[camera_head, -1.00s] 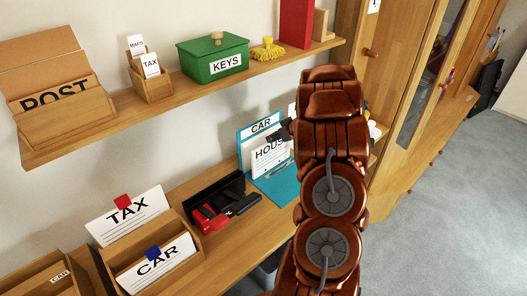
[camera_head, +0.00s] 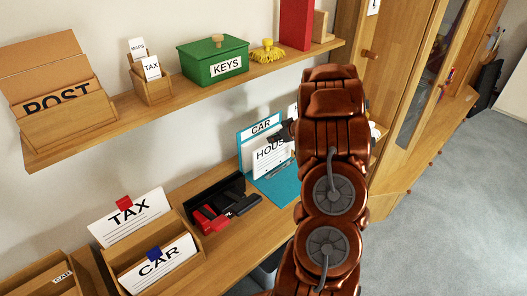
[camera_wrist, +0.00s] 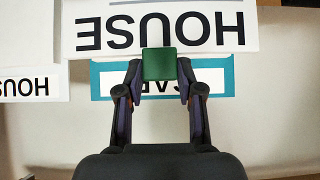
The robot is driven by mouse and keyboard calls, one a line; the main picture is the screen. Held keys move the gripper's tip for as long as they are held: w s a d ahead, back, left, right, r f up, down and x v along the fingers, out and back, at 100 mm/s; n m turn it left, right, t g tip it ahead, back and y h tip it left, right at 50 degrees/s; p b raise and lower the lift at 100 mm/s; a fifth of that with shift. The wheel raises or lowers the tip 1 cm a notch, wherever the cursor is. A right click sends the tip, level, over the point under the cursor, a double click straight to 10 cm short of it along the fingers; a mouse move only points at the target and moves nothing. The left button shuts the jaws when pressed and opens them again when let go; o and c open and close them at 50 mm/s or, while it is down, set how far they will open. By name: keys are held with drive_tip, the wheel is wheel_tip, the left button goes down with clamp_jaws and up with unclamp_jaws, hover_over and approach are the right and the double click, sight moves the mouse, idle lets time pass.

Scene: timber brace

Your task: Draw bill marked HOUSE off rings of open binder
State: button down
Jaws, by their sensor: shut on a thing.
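The white bill marked HOUSE (camera_head: 268,160) stands upright in front of the teal open binder (camera_head: 281,187) on the desk. The binder's CAR label shows above the bill. In the wrist view the HOUSE bill (camera_wrist: 105,34) appears upside down, with the teal-edged CAR page (camera_wrist: 222,76) behind it. My gripper (camera_wrist: 159,66) is shut on the green tab (camera_wrist: 159,64) at the bill's edge. In the head view my gripper (camera_head: 283,131) is at the bill's upper right, partly hidden by my arm. The rings are hidden, so I cannot tell whether the bill is still on them.
Another HOUSE label (camera_wrist: 30,86) shows at left in the wrist view. A black tray (camera_head: 215,192) with red and black things is left of the binder. A wooden holder (camera_head: 187,268) with TAX and CAR papers stands farther left. A shelf (camera_head: 180,101) runs above.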

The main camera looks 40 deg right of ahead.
wheel_tip(320, 180, up, 10)
drive_tip(key=p, duration=0.5)
drive_tip(key=shift+r, duration=0.2)
idle(0.8)
